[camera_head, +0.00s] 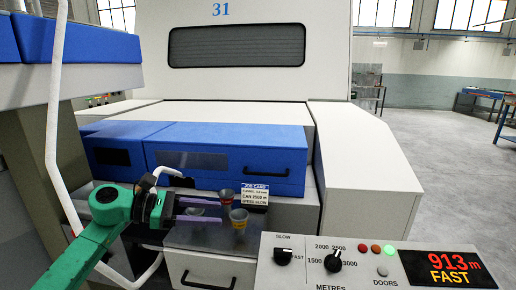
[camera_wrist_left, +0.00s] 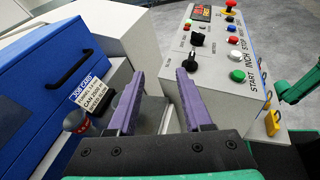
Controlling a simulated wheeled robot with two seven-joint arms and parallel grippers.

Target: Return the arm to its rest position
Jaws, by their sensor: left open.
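My left gripper (camera_head: 220,212) is open, its two purple fingers apart in front of the carding machine, pointing right. In the left wrist view my left gripper (camera_wrist_left: 160,78) has nothing between its fingers. A grey funnel with a reddish lower part (camera_head: 226,196) and a grey one with a yellow lower part (camera_head: 239,218) are close by the fingertips; contact cannot be told. One funnel (camera_wrist_left: 76,121) shows left of the fingers in the left wrist view. My right gripper is not in view; a green arm link shows at that view's right edge.
The control panel (camera_head: 375,252), with knobs and a display reading 913 m FAST, stands right of the gripper. The blue cover (camera_head: 230,150) and the job card (camera_head: 256,194) are behind it. A white pipe (camera_head: 53,110) runs down at left. Open floor (camera_head: 440,150) lies at far right.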

